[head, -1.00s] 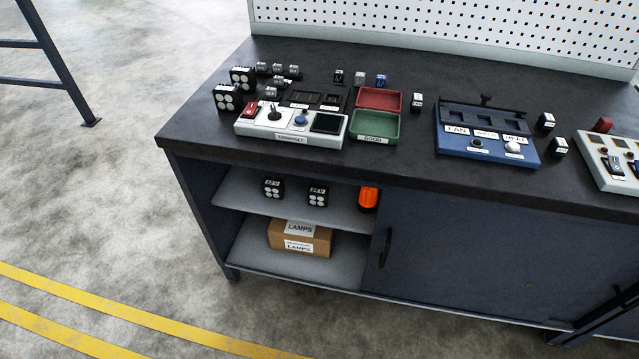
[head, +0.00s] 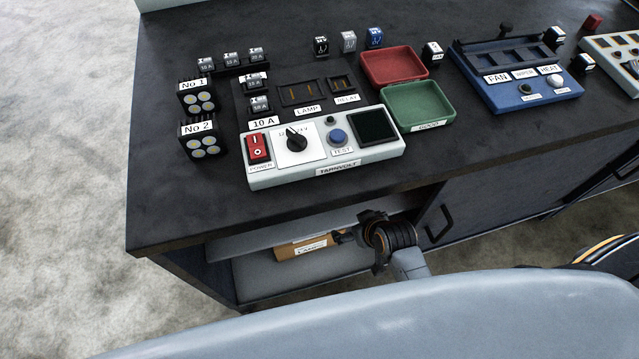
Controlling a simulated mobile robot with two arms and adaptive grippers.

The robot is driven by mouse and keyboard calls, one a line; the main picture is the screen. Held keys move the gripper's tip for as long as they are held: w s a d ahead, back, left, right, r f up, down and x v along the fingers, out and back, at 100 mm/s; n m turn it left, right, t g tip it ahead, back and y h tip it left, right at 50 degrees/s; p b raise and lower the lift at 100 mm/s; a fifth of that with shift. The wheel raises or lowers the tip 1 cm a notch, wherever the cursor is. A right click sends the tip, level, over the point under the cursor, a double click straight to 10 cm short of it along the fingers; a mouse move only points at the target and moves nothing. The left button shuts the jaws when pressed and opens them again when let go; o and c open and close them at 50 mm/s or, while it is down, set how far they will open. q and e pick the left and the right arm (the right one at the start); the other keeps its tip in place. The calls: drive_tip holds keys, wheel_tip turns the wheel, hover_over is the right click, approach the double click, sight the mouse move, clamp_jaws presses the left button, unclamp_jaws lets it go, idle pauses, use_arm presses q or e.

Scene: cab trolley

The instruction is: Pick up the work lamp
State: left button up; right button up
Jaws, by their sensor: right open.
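Two black work lamps with four-lens faces stand at the left end of the bench top. One is labelled No 1 (head: 200,97) and the other, nearer the front edge, No 2 (head: 202,138). My right gripper (head: 343,237) is low in front of the cabinet, below the bench top, by the open shelf. It is open, pointing left, and I see nothing held in it. A cardboard box (head: 303,246) labelled LAMPS sits on the lower shelf just left of the gripper. The upper shelf's contents are hidden under the bench top. My left gripper is out of view.
A white tester (head: 325,160) with a power switch and knob sits near the bench's front edge (head: 300,212). Red (head: 393,66) and green (head: 417,104) trays and a blue panel (head: 520,92) stand to the right. A cabinet handle (head: 438,223) is right of my gripper.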

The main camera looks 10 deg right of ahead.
drive_tip(key=w, duration=0.4)
drive_tip(key=shift+w+a+r, duration=0.2)
drive_tip(key=shift+w+a, duration=0.05)
drive_tip(key=shift+a, duration=0.1)
drive_tip(key=w, duration=0.2)
drive_tip(key=w+a, duration=0.1)
drive_tip(key=w, duration=0.1)
drive_tip(key=shift+w+a+f, duration=0.1)
drive_tip(key=shift+w+a, duration=0.05)
drive_tip(key=shift+w, duration=0.25)
drive_tip(key=shift+w+a, duration=0.15)
drive_tip(key=shift+w, duration=0.7)
drive_tip(key=b+x, duration=0.1)
drive_tip(key=x, duration=0.4)
drive_tip(key=shift+w+b, duration=0.2)
drive_tip(key=shift+b, duration=0.2)
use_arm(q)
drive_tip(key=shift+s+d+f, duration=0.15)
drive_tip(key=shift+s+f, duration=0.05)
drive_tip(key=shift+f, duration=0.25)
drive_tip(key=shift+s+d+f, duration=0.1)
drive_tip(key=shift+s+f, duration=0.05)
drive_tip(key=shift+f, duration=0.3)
use_arm(e)
drive_tip(key=c, duration=1.6)
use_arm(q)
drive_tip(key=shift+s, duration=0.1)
